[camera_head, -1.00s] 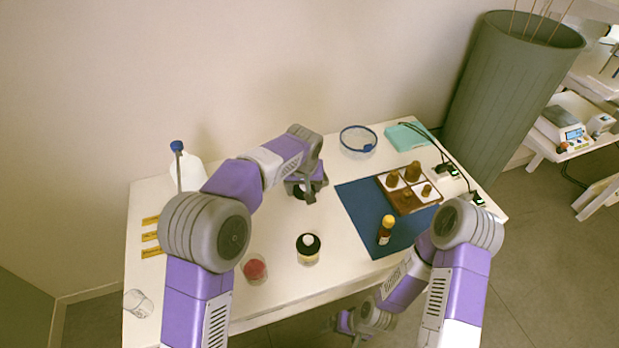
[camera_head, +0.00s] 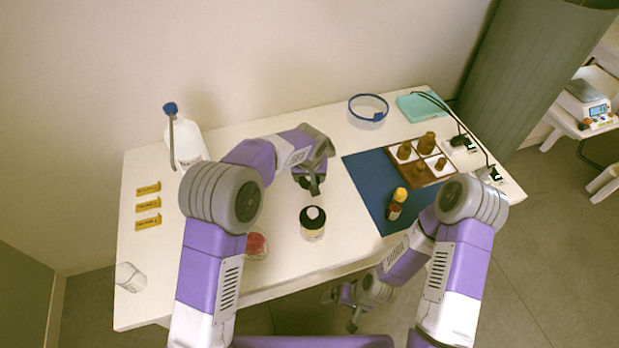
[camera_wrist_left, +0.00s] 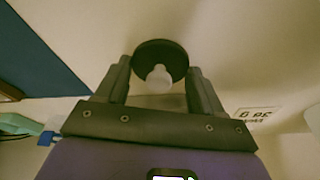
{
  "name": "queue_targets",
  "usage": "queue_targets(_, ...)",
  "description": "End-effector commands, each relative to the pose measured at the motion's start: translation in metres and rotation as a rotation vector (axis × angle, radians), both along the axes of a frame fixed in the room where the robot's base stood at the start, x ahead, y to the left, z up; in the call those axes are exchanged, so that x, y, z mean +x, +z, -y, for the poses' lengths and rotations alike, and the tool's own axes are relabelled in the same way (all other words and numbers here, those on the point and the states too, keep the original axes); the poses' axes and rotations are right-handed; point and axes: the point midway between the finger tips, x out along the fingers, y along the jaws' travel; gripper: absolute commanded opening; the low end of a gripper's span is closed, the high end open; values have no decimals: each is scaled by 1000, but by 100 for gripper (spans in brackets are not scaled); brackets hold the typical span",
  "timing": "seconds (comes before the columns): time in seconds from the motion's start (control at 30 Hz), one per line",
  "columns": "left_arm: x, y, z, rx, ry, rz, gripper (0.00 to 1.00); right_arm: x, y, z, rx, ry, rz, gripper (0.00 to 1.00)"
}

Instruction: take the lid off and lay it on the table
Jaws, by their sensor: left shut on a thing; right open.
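A jar (camera_head: 312,226) with a pale label and a dark top with a pale round spot stands on the white table. My left gripper (camera_head: 312,190) points down just behind it, over the table. In the left wrist view, its fingers (camera_wrist_left: 162,78) are shut on a round black lid (camera_wrist_left: 148,50) with a white knob. No jar shows beneath the lid there. I cannot tell whether the lid touches the table. My right gripper (camera_head: 354,318) is open and empty, low in front of the table edge.
A brown bottle with a yellow cap (camera_head: 396,204) stands on the blue mat (camera_head: 362,180), beside a wooden tray (camera_head: 440,174) of brown bottles. A red-filled dish (camera_head: 256,246) is left of the jar. A white bottle (camera_head: 188,140) and clear bowl (camera_head: 368,112) stand behind.

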Motion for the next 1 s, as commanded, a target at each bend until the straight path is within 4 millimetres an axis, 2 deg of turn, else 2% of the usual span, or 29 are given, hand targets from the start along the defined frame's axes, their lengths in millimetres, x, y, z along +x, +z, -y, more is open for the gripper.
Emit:
queue_targets(0.33, 0, -3, 0, -1, 0, 2, 31, 0, -2, 0, 0, 0, 0, 99)
queue_targets(0.37, 0, -3, 0, -1, 0, 2, 71, 0, -2, 0, 0, 0, 0, 99)
queue_targets(0.5, 0, -3, 0, -1, 0, 1, 92, 0, -1, 0, 0, 0, 0, 99)
queue_targets(0.83, 0, 0, 0, -1, 0, 2, 94, 0, 0, 0, 0, 0, 0, 99)
queue_targets(1.0, -4, 20, 0, -1, 0, 3, 94, 0, 7, 0, 0, 0, 0, 99)
